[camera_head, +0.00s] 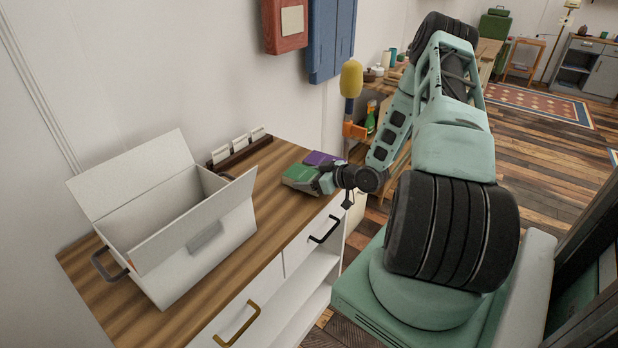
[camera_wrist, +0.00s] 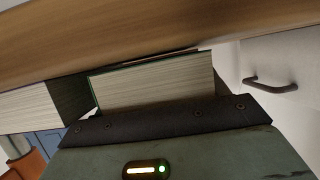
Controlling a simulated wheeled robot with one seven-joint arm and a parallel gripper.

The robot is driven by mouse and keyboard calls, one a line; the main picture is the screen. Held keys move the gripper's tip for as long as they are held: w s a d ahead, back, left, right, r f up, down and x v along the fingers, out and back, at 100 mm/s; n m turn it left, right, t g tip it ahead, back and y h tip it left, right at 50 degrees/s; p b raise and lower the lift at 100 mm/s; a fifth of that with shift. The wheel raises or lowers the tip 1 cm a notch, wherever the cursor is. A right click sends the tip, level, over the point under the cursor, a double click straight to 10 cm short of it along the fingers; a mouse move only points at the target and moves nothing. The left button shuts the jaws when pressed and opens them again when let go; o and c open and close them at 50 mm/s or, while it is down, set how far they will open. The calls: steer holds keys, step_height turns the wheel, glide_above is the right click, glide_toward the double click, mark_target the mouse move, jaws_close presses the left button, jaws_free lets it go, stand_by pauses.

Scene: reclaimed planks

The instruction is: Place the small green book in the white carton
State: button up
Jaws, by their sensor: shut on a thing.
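The small green book (camera_head: 302,177) is at the right end of the wooden counter top, with my gripper (camera_head: 324,180) shut on its near side. In the wrist view the book's pale page edges (camera_wrist: 155,84) and thin green cover rim show right in front of my gripper (camera_wrist: 155,112). Whether the book touches the counter is hard to tell. The white carton (camera_head: 205,238) stands open on the left part of the counter, its flaps raised and spread. Its floor is hidden.
A purple book (camera_head: 322,158) lies just behind the green one. A dark rack with white cards (camera_head: 240,150) stands against the wall behind the carton. The counter top (camera_head: 268,205) between carton and green book is clear. Drawer handles (camera_head: 325,230) stick out in front.

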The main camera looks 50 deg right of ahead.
steer(key=shift+f, duration=0.25)
steer(key=o, duration=1.1)
steer(key=shift+c, duration=0.2)
steer(key=shift+r, duration=0.1)
